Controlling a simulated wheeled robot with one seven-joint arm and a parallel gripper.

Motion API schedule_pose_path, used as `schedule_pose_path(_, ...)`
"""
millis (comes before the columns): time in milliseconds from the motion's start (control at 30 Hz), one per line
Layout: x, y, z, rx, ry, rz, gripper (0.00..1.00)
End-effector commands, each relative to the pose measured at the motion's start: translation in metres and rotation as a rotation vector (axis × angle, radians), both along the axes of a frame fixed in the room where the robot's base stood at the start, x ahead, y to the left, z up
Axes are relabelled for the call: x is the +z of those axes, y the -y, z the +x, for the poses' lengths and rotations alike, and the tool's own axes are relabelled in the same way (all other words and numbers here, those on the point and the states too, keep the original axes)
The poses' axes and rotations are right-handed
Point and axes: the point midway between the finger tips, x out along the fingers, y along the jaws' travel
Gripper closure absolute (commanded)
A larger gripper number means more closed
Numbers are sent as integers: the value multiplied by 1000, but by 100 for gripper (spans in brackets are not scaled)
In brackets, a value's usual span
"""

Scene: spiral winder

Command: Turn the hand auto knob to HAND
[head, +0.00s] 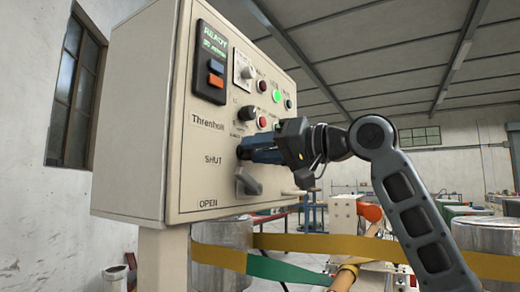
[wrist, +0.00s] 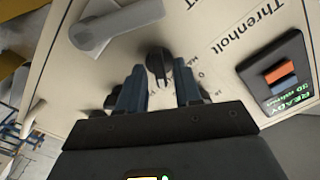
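A black knob (wrist: 158,62) sits on the cream panel in the wrist view, between the fingertips of my gripper (wrist: 159,72). Partly covered lettering runs beside it, too small to read in full. Its pointer direction is hard to make out. The fingers are apart, with a gap on each side of the knob. In the head view, my gripper (head: 258,150) reaches the panel face below the red button, and its blue fingers largely hide the knob.
A grey lever (head: 248,182) sticks out below the gripper between SHUT and OPEN; it also shows in the wrist view (wrist: 115,25). A display with rocker switches (head: 211,62) is at upper left. Another switch (head: 243,70), a green lamp (head: 277,96) and a red button (head: 262,122) are above.

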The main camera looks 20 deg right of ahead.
Motion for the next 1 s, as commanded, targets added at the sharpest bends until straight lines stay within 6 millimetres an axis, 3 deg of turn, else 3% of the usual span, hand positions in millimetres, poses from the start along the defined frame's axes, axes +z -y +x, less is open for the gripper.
schedule_pose_path(333, 0, 0, 0, 0, 0, 0, 100)
schedule_pose_path(767, 0, 0, 0, 0, 12, -16, 100)
schedule_pose_path(1000, 0, -1, 0, 1, 77, -106, 100)
